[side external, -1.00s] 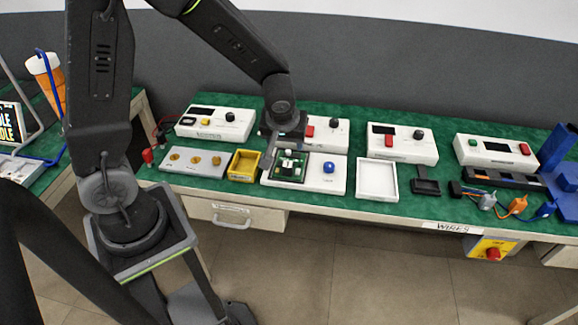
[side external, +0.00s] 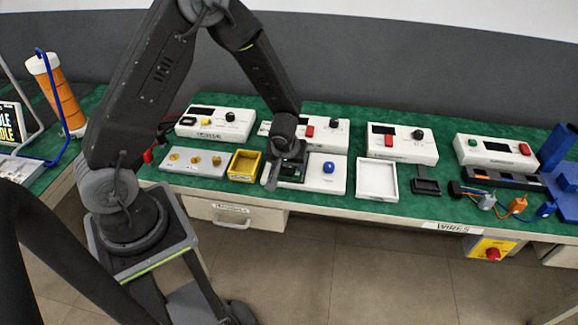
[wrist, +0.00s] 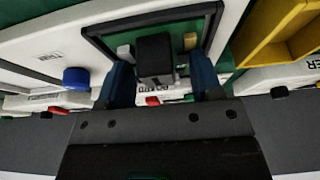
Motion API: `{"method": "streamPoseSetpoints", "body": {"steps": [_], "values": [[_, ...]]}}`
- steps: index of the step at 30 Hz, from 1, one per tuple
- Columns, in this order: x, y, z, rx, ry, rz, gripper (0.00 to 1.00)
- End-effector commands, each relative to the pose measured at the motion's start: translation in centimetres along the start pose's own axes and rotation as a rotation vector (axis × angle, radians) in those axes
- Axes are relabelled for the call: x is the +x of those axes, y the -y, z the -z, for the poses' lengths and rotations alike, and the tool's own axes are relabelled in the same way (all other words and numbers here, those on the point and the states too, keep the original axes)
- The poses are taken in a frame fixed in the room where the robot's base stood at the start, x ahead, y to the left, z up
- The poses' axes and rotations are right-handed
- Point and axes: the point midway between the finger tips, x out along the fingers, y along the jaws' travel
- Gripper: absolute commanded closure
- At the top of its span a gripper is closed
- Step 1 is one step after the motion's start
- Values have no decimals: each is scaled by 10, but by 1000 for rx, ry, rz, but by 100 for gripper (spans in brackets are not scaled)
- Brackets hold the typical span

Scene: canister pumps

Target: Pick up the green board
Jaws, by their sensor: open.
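The green board (wrist: 182,28) sits in a dark frame on a white fixture (side external: 325,172). It carries a black block (wrist: 155,55) and small pale and yellow parts. In the side view my gripper (side external: 283,172) is low over the board and hides most of it. In the wrist view my gripper (wrist: 161,68) is open, with one blue finger on each side of the black block. I cannot tell whether the fingers touch the block or the board.
A blue knob (side external: 328,167) stands on the fixture right of the board. A yellow bin (side external: 243,165) is close on the left, beside a grey plate (side external: 194,162). White boxes line the back. An empty white tray (side external: 376,178) lies to the right.

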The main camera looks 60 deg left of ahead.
Motion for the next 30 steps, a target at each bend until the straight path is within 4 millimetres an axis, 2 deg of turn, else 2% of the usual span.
{"method": "streamPoseSetpoints", "body": {"steps": [6, 23, 30], "values": [[1, 0, 0, 0, 0, 0, 40], [0, 0, 0, 1, 0, 0, 94], [0, 0, 0, 0, -1, 0, 95]]}}
